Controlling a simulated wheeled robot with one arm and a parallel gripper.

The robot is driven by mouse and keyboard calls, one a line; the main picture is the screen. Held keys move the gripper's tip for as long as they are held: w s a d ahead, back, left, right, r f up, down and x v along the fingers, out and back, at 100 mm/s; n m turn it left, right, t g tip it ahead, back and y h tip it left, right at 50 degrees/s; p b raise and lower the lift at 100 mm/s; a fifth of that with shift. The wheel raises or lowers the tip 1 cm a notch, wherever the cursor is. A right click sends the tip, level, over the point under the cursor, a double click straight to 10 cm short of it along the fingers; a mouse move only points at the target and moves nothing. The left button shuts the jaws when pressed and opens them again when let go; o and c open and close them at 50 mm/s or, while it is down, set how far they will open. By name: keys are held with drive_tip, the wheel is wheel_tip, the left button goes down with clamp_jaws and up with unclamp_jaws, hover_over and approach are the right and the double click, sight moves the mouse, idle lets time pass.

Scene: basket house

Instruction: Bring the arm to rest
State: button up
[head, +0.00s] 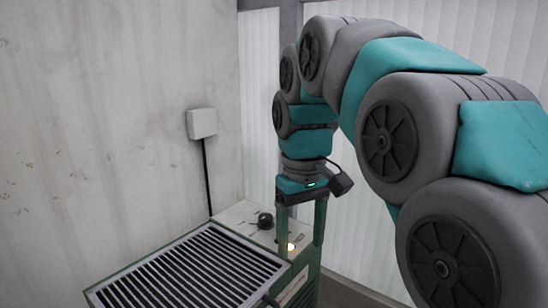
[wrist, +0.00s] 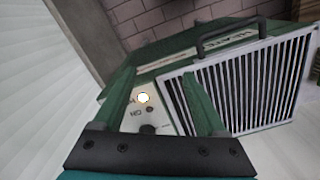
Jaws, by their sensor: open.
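My arm curves in from the right in the head view, with teal and grey links, and ends pointing down. My gripper (head: 300,243) is open, with its two green fingers apart and nothing seen between them but the machine behind. It hangs at the right side of a green machine (head: 299,284) with a slatted grille top. In the wrist view my gripper (wrist: 158,78) points at the machine's white panel (wrist: 165,112). I cannot tell whether the fingers touch the machine.
The panel holds a dark knob (head: 265,221) and a lit round light (head: 291,247). A white box (head: 201,123) with a black cable is on the left wall. A dark handle (wrist: 231,35) shows beside the grille.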

drive_tip(key=s+d+f+m, duration=0.2)
drive_tip(key=s+d+f, duration=0.4)
drive_tip(key=s+f, duration=0.3)
drive_tip(key=shift+s+d+g, duration=0.25)
drive_tip(key=shift+s+g, duration=0.15)
drive_tip(key=shift+s, duration=0.05)
drive_tip(key=s+d+f+m, duration=0.1)
drive_tip(key=s+f, duration=0.2)
drive_tip(key=s, duration=0.1)
drive_tip(key=s+d+f+m, duration=0.1)
drive_tip(key=s+f, duration=0.3)
drive_tip(key=s, duration=0.1)
drive_tip(key=s+d+f+m, duration=0.1)
drive_tip(key=s+f, duration=0.3)
drive_tip(key=shift+s+d+f+g, duration=0.15)
drive_tip(key=shift+d+g, duration=0.25)
drive_tip(key=shift+c, duration=0.2)
